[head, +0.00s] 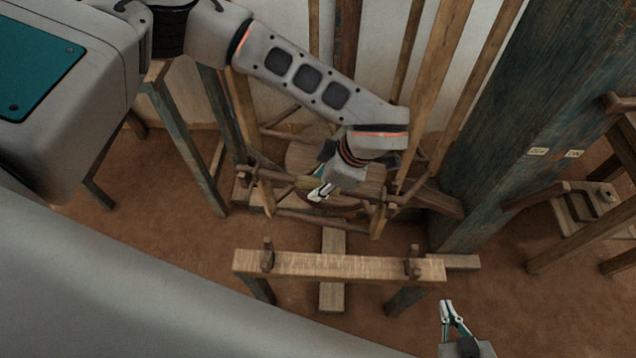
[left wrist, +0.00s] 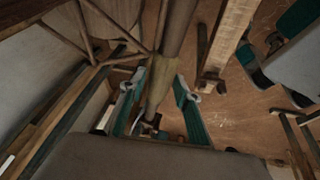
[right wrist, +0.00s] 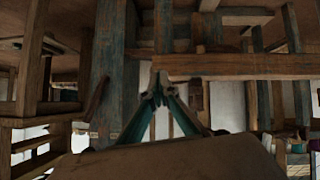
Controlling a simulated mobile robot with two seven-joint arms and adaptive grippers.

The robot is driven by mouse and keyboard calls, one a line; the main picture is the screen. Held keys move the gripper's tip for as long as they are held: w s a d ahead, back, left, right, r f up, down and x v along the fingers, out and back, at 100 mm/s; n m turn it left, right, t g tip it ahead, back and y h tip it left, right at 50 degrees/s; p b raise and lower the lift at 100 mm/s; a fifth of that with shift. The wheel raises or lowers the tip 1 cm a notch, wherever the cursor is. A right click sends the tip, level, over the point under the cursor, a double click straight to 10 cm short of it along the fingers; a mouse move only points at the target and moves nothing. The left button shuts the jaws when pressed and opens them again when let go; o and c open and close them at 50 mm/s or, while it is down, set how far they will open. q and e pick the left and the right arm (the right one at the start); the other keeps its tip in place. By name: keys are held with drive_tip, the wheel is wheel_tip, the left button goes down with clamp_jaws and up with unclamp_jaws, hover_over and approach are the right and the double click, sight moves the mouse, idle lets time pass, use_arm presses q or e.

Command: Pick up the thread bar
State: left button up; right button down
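My left gripper (head: 319,193) hangs over the wooden loom frame behind the front beam. In the left wrist view its fingers (left wrist: 160,84) are apart, with a thick tan bar (left wrist: 168,65), perhaps the thread bar, showing between them. I cannot tell whether the fingers touch it, and no grip on it shows. In the head view the arm hides part of the loom around the gripper. My right gripper (head: 446,303) is to the right of the front beam, low in the picture. In the right wrist view its fingertips (right wrist: 157,80) meet, with nothing seen between them.
A front wooden beam (head: 335,265) with two upright pegs stands on legs before the loom. A thick dark post (head: 520,130) rises at the right. A wooden stand (head: 590,208) is at the far right. Brown floor (head: 130,240) is open at the left.

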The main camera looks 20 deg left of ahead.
use_arm(q)
clamp_jaws()
